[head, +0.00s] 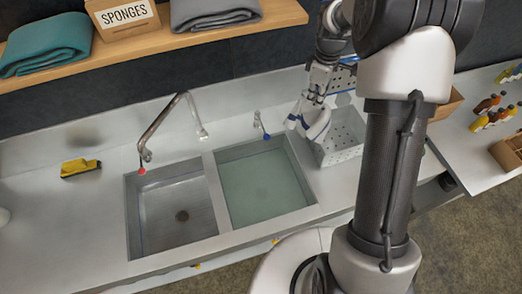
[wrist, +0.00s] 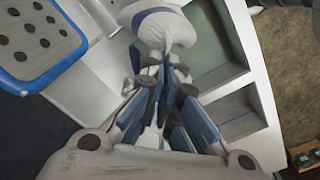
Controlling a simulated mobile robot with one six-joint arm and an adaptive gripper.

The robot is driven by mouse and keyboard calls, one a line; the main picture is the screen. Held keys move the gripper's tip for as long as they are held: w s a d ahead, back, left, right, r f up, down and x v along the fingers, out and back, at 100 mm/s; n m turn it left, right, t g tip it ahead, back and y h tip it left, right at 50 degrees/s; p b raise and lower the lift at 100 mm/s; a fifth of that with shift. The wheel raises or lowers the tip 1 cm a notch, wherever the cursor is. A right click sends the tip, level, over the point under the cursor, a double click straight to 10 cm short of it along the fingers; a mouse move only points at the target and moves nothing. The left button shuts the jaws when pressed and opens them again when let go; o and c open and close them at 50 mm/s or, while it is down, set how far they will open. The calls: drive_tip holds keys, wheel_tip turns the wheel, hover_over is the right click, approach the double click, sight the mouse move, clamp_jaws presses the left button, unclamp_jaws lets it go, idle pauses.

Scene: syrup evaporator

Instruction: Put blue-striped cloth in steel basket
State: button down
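The blue-striped cloth (head: 318,124) is white with blue bands and hangs bunched from my gripper (head: 320,92). In the wrist view the fingers (wrist: 168,85) are closed on the gathered cloth (wrist: 160,25). The steel basket (head: 341,150) is a pale, perforated box on the counter, right of the sink basins. In the head view the cloth overlaps the basket's left back part; I cannot tell whether it touches the rim. My arm hides part of the basket's surroundings.
A water-filled basin (head: 262,188) and an empty basin (head: 178,215) lie left of the basket. A blue-edged perforated panel (wrist: 38,42) stands behind it. A tap (head: 165,125) rises behind the basins. A yellow item (head: 80,167) lies far left. Bottles (head: 490,112) stand at right.

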drive_tip(key=w+d+p, duration=0.2)
drive_tip(key=d, duration=0.6)
drive_tip(key=w+d+r+p, duration=0.1)
drive_tip(key=w+d, duration=0.1)
drive_tip(key=d, duration=0.6)
drive_tip(key=shift+d+r+p, duration=0.2)
drive_tip(key=shift+r+p, duration=0.05)
drive_tip(key=shift+p, duration=0.15)
drive_tip(key=shift+s+d, duration=0.15)
drive_tip(key=shift+s, duration=0.05)
idle(0.3)
wheel_tip(320, 180, down, 30)
drive_tip(key=b, duration=1.9)
drive_tip(key=shift+w+b, duration=0.15)
drive_tip(key=shift+b, duration=0.2)
drive_tip(key=c, duration=2.3)
unclamp_jaws()
drive_tip(key=o, duration=0.5)
drive_tip(key=shift+o, duration=0.5)
